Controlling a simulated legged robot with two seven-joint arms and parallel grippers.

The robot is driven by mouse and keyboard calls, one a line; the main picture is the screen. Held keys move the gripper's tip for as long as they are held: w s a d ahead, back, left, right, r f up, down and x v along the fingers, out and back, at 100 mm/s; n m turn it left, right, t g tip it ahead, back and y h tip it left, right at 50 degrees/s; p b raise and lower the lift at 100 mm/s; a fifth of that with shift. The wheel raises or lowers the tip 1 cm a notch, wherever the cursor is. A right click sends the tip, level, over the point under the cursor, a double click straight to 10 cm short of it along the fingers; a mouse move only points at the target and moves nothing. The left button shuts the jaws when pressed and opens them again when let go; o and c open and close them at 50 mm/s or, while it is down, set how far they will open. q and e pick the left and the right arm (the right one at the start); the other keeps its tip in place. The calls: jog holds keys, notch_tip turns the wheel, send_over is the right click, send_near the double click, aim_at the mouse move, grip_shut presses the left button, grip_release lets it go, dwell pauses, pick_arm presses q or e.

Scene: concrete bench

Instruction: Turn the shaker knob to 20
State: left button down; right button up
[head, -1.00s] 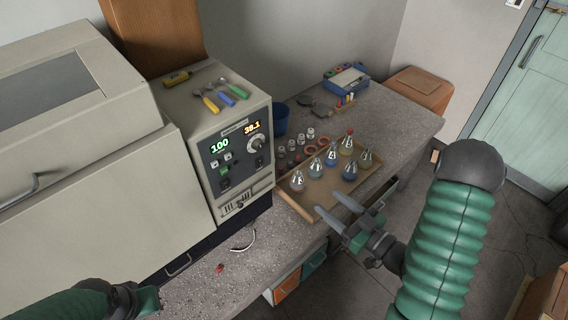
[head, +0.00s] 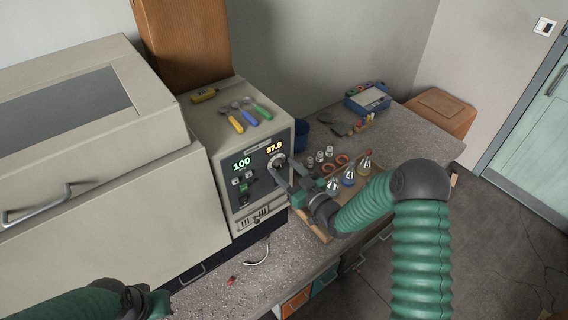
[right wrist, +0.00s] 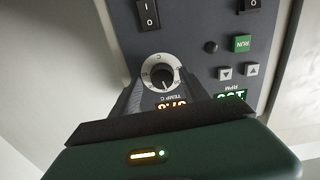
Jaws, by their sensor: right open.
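The shaker's control panel (head: 246,180) faces right on the grey unit, with a green display reading 100 and an amber one reading about 37.8. Its round knob (head: 276,160) has a pale dial ring and a black centre. In the right wrist view the knob (right wrist: 158,72) sits above the label TEMP C. My right gripper (head: 284,168) is open at the panel, and its fingers reach to either side of the knob's lower part; contact cannot be told. My left gripper (head: 143,302) is low at the left, its fingers not clearly visible.
A tray (head: 313,226) of flasks stands right of the shaker, partly behind my right arm. Several coloured-handled tools (head: 240,112) lie on top of the unit. A blue cup (head: 301,135) and a blue box (head: 368,100) stand farther back. The front bench carries a curved white piece (head: 259,256).

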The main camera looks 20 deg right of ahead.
jog(key=shift+w+a+r, duration=0.1)
jog(key=shift+w+a, duration=0.15)
jog(key=shift+w, duration=0.05)
jog(key=shift+a, duration=0.15)
jog(key=c, duration=0.7)
grip_shut()
